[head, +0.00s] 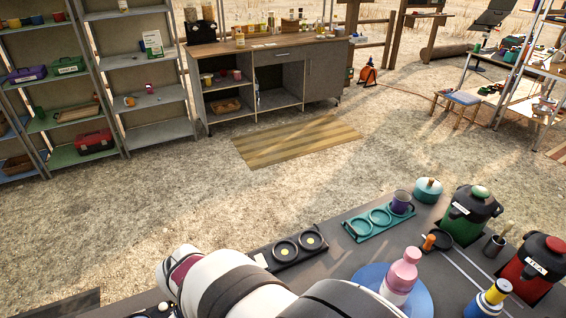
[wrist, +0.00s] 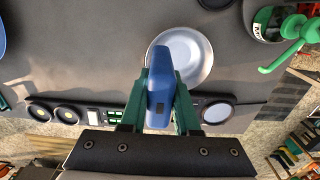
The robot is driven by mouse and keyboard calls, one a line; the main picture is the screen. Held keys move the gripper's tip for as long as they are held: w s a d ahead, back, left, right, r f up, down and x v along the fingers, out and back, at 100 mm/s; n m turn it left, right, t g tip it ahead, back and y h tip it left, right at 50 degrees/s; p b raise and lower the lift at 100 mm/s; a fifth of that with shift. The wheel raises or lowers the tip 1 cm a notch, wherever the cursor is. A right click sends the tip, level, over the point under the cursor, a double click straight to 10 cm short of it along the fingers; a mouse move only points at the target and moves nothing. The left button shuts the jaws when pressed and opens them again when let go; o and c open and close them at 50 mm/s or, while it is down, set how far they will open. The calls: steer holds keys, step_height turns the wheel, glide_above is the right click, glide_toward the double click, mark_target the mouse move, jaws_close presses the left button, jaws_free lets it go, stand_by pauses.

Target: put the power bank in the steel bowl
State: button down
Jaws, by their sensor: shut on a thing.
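My gripper (wrist: 160,90), with green fingers, is shut on a blue, rounded, elongated thing that I take as the power bank (wrist: 160,85). The fingers press on its left and right sides, and its far end sticks out past them. The shiny steel bowl (wrist: 197,58) sits beyond it on the grey surface in the wrist view. The power bank's far end overlaps the bowl's left part in the picture. I cannot tell how high it is above the bowl. The visible inside of the bowl looks empty. In the head view, neither gripper, power bank nor bowl shows.
In the wrist view, a green-handled pot (wrist: 268,24) stands at the upper right.

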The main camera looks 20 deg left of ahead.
steer(key=a+f, duration=0.1)
steer(key=f, duration=0.1)
steer(key=s+a+f, duration=0.1)
steer(key=f, duration=0.1)
steer(key=s+a+f, duration=0.1)
steer(key=f, duration=0.1)
steer(key=shift+a, duration=0.1)
steer(key=shift+f, duration=0.2)
steer(key=shift+f, duration=0.2)
steer(key=shift+f, duration=0.15)
steer(key=c, duration=0.6)
jaws_free()
steer(key=shift+c, duration=0.2)
